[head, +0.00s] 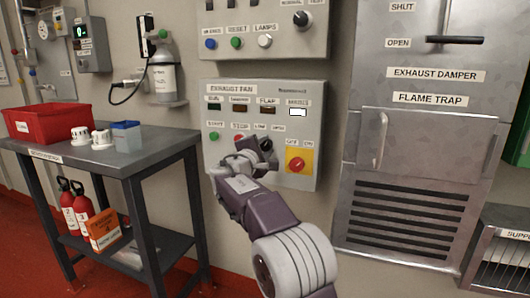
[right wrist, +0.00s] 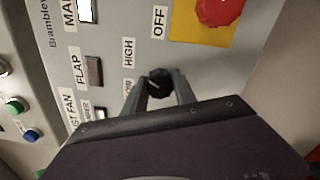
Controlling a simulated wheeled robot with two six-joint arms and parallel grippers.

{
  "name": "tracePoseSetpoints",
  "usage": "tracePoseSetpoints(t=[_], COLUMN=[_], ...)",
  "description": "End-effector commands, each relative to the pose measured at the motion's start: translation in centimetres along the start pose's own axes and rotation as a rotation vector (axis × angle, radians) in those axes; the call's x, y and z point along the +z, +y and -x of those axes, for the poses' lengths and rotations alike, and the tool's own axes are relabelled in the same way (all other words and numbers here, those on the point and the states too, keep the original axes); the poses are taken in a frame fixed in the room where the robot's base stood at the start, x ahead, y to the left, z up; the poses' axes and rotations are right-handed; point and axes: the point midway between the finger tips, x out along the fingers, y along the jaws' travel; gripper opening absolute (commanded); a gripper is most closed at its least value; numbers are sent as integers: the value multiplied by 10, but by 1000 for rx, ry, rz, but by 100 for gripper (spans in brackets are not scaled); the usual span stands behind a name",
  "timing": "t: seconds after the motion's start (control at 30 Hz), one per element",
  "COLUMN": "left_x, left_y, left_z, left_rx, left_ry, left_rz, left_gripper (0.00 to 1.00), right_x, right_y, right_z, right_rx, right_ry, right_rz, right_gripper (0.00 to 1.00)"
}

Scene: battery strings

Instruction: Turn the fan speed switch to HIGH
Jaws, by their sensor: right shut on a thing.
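The EXHAUST FAN panel (head: 216,160) is a grey box on the wall. The fan speed switch (right wrist: 158,83) is a small black knob on it, with a HIGH label (right wrist: 128,52) close by and a second, partly hidden label below that. My right gripper (right wrist: 160,84) is shut on the knob, one finger on each side. A pale mark shows on the knob's face, but I cannot tell exactly which label it points to. In the head view my right gripper (head: 262,148) covers most of the knob's area. My left gripper is not in view.
A red rotary switch on a yellow plate (head: 300,161) sits right of the gripper, labelled OFF. A green button (head: 214,136) is at the panel's left. A grey table (head: 165,141) with a red bin (head: 45,124) stands left; a metal cabinet (head: 400,150) stands right.

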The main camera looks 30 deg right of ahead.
Motion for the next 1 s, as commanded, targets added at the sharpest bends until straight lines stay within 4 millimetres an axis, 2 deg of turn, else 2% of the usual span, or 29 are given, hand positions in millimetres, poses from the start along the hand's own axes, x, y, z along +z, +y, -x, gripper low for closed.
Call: tracePoseSetpoints(t=[0.6,0.63,0.7,1.0], left_x=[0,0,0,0], left_y=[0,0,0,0], left_z=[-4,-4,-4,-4], left_rx=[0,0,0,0], left_ry=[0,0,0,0], left_rz=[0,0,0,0], left_gripper=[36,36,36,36], right_x=[0,0,0,0], right_y=[-1,-1,-1,0], right_z=[0,0,0,2], right_rx=[-2,-2,-2,-1], right_ry=[0,0,0,0], right_rz=[-37,-37,-36,-36], right_gripper=[0,41,54,54])
